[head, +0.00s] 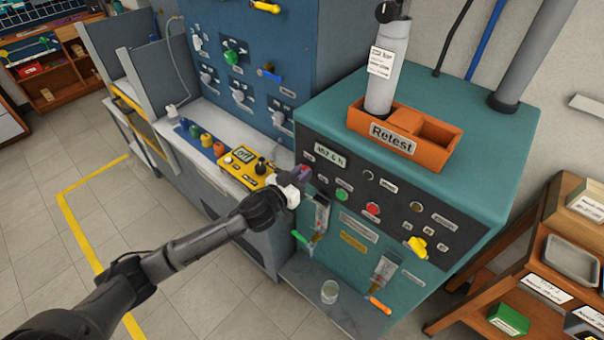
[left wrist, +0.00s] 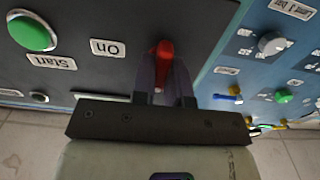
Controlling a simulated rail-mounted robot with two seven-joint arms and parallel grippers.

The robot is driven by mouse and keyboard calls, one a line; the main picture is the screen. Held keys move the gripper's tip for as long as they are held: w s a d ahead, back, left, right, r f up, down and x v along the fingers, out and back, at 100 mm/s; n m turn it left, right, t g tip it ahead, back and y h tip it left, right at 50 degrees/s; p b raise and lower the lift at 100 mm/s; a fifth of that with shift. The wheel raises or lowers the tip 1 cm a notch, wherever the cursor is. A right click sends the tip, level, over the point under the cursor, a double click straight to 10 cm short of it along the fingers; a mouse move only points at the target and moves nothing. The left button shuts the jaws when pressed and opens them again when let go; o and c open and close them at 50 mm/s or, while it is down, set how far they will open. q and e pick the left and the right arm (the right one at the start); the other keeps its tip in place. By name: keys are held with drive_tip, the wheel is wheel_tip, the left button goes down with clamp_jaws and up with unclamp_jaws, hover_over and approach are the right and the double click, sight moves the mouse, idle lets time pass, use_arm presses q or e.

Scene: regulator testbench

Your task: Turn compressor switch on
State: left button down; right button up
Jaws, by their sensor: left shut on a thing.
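The compressor switch is a red knob (left wrist: 163,49) on the dark panel of the teal machine, beside a label reading "On" (left wrist: 107,47) in the left wrist view. My left gripper (left wrist: 165,82) is shut on the red knob, one finger on each side of it. There the fingers mostly hide the knob. The knob's exact turn angle is hard to tell. My right gripper is out of view.
A green button (head: 341,194) and a red button (head: 372,209) sit right of my gripper. A yellow valve handle (head: 416,247) is further right. A yellow control box (head: 243,166) stands on the bench at left. An orange tray (head: 398,135) is on the machine top.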

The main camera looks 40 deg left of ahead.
use_arm(q)
drive_tip(key=shift+r+m+p, duration=0.1)
drive_tip(key=shift+m+p, duration=0.55)
drive_tip(key=shift+m, duration=0.35)
drive_tip(key=m+p, duration=0.1)
drive_tip(key=m, duration=0.2)
drive_tip(key=shift+d+m+p, duration=0.1)
drive_tip(key=shift+m+p, duration=0.2)
drive_tip(key=shift+p, duration=0.05)
drive_tip(key=m+p, duration=0.2)
drive_tip(key=m, duration=0.3)
drive_tip(key=shift+d, duration=0.1)
drive_tip(key=m, duration=0.3)
drive_tip(key=m+p, duration=0.1)
drive_tip(key=shift+f+m, duration=0.25)
drive_tip(key=shift+m, duration=1.15)
drive_tip(key=shift+f+m, duration=0.1)
drive_tip(key=shift+m, duration=0.3)
